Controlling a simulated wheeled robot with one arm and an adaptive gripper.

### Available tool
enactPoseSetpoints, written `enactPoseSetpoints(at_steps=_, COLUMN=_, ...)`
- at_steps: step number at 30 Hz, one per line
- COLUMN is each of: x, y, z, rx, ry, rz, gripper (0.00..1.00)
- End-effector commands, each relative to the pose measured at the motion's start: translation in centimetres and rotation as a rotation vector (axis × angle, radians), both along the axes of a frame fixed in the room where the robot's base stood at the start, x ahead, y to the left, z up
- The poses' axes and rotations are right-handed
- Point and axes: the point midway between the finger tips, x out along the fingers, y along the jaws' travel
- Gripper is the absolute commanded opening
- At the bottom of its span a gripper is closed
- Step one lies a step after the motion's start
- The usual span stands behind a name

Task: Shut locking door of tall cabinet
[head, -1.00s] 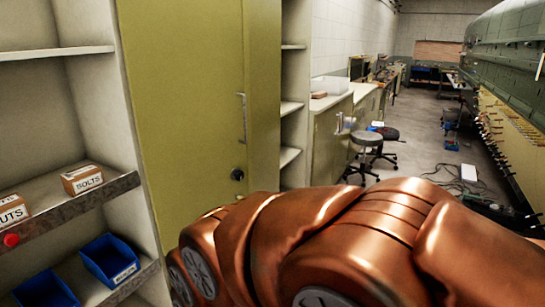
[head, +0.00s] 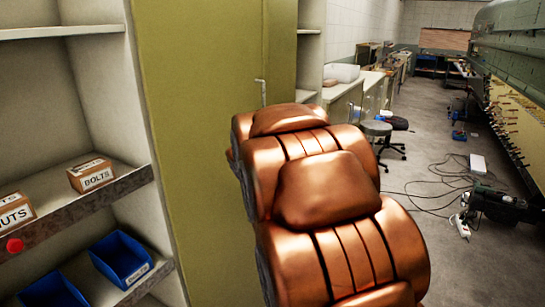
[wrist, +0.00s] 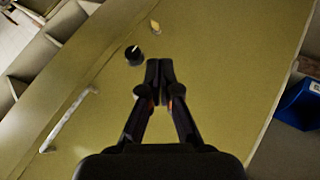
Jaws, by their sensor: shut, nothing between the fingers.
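The tall olive-green cabinet door (head: 195,130) fills the left middle of the head view. Its pale bar handle (head: 262,90) shows only at the top, with the rest behind my copper arm. In the wrist view the door face (wrist: 225,70) lies tilted beneath my gripper. The handle (wrist: 68,120) is at lower left and a round black lock knob (wrist: 135,55) sits just left of the fingertips. My gripper (wrist: 160,68) is shut and empty, over the door face. I cannot tell whether it touches the door. The gripper is hidden in the head view.
Open shelving with a bolts box (head: 91,175) and a blue bin (head: 121,258) stands left of the cabinet. Stools (head: 377,130) and benches are beyond it. Cables (head: 435,190) lie on the floor at right. A blue bin (wrist: 300,103) shows at the wrist view's right.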

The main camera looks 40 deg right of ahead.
Motion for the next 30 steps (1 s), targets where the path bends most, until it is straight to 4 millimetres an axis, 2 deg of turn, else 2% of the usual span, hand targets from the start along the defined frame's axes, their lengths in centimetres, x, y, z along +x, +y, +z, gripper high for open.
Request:
enactPoseSetpoints(at_steps=1, x=1.5, y=-2.7, z=0.4, rx=-0.056, ry=-0.031, rz=0.024, gripper=0.00)
enactPoseSetpoints(at_steps=6, x=6.1, y=-9.8, z=2.8, rx=-0.254, ry=-0.126, rz=0.157, gripper=0.00)
enactPoseSetpoints(at_steps=9, x=8.1, y=-13.3, z=3.7, rx=-0.364, ry=-0.170, rz=0.248, gripper=0.00)
enactPoseSetpoints(at_steps=14, x=10.0, y=-17.9, z=3.9, rx=-0.519, ry=-0.232, rz=0.406, gripper=0.00)
enactPoseSetpoints(at_steps=18, x=10.4, y=-20.9, z=3.1, rx=-0.635, ry=-0.285, rz=0.552, gripper=0.00)
enactPoseSetpoints(at_steps=22, x=9.6, y=-22.6, z=1.4, rx=-0.721, ry=-0.336, rz=0.697, gripper=0.00)
enactPoseSetpoints(at_steps=30, x=5.9, y=-23.7, z=-2.2, rx=-0.829, ry=-0.452, rz=0.933, gripper=0.00)
